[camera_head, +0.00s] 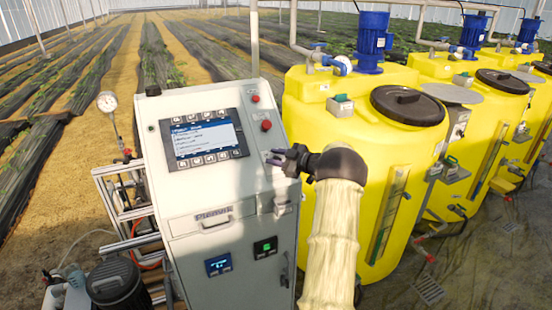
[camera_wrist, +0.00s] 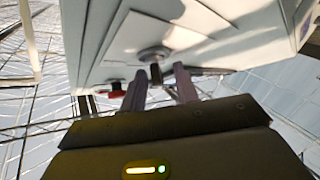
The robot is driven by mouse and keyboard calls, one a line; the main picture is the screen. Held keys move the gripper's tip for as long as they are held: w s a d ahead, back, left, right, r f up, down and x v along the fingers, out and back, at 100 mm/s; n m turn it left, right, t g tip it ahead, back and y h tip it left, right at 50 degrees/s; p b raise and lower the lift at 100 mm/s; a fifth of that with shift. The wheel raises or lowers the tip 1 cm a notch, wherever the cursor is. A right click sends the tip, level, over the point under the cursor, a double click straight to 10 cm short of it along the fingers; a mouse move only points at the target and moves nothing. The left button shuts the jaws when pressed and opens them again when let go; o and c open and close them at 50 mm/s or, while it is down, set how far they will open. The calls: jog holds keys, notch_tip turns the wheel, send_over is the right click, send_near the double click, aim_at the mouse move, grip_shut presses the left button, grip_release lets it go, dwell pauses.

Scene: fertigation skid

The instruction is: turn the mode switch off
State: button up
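The pale control cabinet (camera_head: 217,187) stands left of centre in the head view, with a lit screen on its sloped face. My gripper (camera_head: 275,157) is at the right part of this face, below a red button (camera_head: 266,125). It hides whatever is directly behind its fingers, so I cannot make out the mode switch in the head view. In the wrist view my gripper (camera_wrist: 168,73) has its two fingers apart, close to the panel. A round silver fitting (camera_wrist: 155,54), perhaps the switch's base, is just beyond the fingertips. I cannot tell whether they touch it.
A second red button (camera_head: 255,98) is higher on the cabinet face. A drawer-like handle (camera_head: 215,222) is lower down. Yellow tanks (camera_head: 335,110) with blue motors stand close on the right. A pressure gauge (camera_head: 106,102) and pipes are on the left.

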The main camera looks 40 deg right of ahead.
jog(key=shift+f, duration=0.1)
jog(key=shift+s+d+b, duration=0.2)
jog(key=shift+s+b, duration=0.1)
jog(key=shift+s, duration=0.15)
jog(key=b+v, duration=0.5)
jog(key=v, duration=1.1)
jog(key=shift+s, duration=0.15)
